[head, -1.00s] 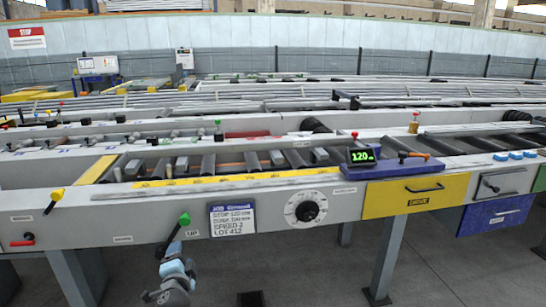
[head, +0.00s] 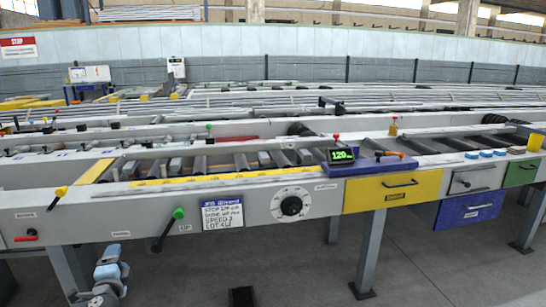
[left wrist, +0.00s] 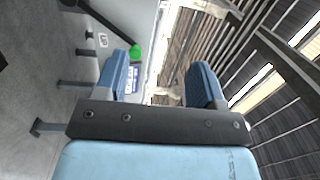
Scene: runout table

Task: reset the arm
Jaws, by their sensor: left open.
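A black lever with a green knob (head: 179,213) is on the front panel of the runout table (head: 330,201), beside an "UP" label. It slants, knob end up and to the right. My left gripper (head: 112,250), light blue and grey, is low at the left in the head view, apart from the lever. In the left wrist view its two blue fingers (left wrist: 157,85) are spread with nothing between them. The green knob also shows there (left wrist: 135,52), beyond the left finger. My right gripper is not in view.
The panel carries a job card (head: 221,212), a round dial (head: 291,205), a yellow-knobbed lever (head: 61,191) and a red handle (head: 26,238). Yellow (head: 393,191) and blue (head: 470,209) drawers are at the right. Grey floor is open in front.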

